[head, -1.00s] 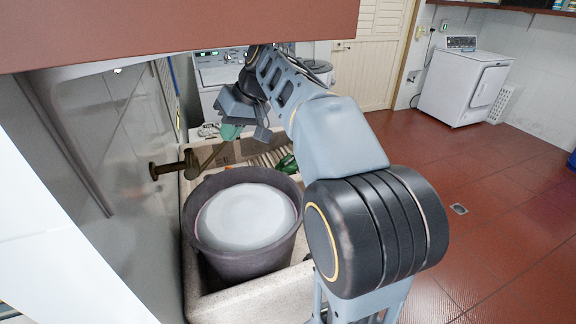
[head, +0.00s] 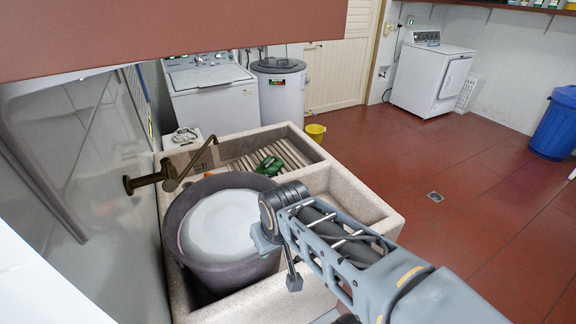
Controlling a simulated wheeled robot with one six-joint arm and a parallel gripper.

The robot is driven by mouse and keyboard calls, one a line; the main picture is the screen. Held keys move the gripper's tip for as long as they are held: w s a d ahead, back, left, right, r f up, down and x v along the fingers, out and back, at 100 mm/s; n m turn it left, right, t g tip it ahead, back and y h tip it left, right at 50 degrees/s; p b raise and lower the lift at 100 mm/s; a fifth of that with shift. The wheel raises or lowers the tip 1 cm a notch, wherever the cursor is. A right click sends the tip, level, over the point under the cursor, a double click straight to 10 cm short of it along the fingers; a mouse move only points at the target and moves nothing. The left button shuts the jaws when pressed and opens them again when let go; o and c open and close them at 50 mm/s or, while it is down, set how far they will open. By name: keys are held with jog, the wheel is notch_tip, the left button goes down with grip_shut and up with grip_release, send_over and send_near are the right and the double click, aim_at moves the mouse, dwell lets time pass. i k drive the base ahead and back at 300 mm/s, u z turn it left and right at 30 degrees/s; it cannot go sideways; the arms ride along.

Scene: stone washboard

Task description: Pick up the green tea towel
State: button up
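A crumpled dark-green item (head: 268,165), which looks like the green tea towel, lies on the ribbed washboard (head: 293,153) at the far end of the stone sink. It is small in view and I cannot be sure that it is cloth. My gripper (head: 279,262) is at the right rim of the dark bucket, nearer to me than the green item and well apart from it. Its fingers look spread, with nothing visible between them. The arm hides part of the bucket's right side and of the basin.
A dark bucket (head: 180,222) with a pale grey top surface fills the left basin. A brass tap (head: 150,181) juts from the left wall over the sink. The right basin (head: 345,190) looks empty. A yellow pail (head: 315,132) stands on the floor behind. Red floor is free to the right.

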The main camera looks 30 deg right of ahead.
aim_at(271, 166)
jog(key=z, duration=0.2)
jog(key=k, duration=0.6)
jog(key=z, duration=2.05)
jog(key=i, duration=3.3)
jog(key=u, duration=2.5)
jog(key=i, duration=2.4)
jog(key=u, duration=0.95)
